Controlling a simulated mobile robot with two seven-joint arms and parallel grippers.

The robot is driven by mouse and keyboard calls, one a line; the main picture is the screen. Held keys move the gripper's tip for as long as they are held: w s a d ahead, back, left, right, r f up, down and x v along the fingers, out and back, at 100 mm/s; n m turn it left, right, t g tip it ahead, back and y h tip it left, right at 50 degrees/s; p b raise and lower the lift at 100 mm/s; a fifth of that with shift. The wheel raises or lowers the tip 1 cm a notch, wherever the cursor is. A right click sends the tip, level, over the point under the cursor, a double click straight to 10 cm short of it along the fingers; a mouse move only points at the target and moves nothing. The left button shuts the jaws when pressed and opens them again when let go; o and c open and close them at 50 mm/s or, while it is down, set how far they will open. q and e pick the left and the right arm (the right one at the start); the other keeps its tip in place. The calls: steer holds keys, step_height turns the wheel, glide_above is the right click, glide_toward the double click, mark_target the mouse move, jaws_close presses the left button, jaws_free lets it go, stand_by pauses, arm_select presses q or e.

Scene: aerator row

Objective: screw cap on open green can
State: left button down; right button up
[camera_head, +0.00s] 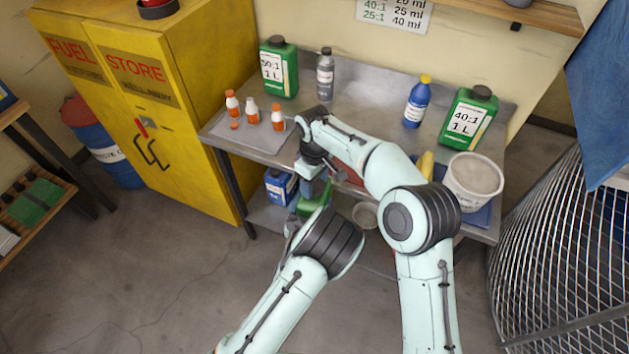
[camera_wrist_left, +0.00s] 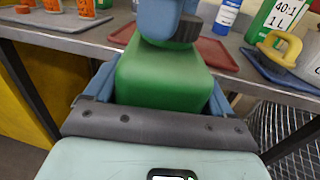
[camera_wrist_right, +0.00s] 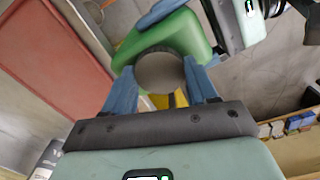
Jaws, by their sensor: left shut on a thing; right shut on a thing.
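The green can (camera_head: 318,197) is held in front of the bench; it fills the middle of the left wrist view (camera_wrist_left: 163,82). My left gripper (camera_wrist_left: 160,90) is shut on the can's body, one blue finger on each side. My right gripper (camera_head: 311,172) is above the can, pointing down at its top. It is shut on the dark round cap (camera_wrist_right: 160,73), which shows between its fingers in the right wrist view. The cap is at the can's mouth, its lower edge against the can's top. The mouth is hidden, and I cannot tell whether the threads are engaged.
The metal bench (camera_head: 365,105) carries a capped green can (camera_head: 278,67), another one (camera_head: 468,117), a grey bottle (camera_head: 325,74), a blue bottle (camera_head: 417,102) and a white bucket (camera_head: 473,182). A red tray (camera_wrist_right: 62,75) lies near my grippers. Small orange-and-white bottles (camera_head: 252,112) stand on a grey mat.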

steer(key=m, duration=0.4)
steer(key=shift+w+m, duration=0.1)
steer(key=shift+m, duration=0.2)
steer(key=m, duration=0.3)
steer(key=shift+m, duration=0.3)
steer(key=o, duration=1.2)
steer(key=shift+c, duration=0.2)
steer(key=shift+r, duration=2.3)
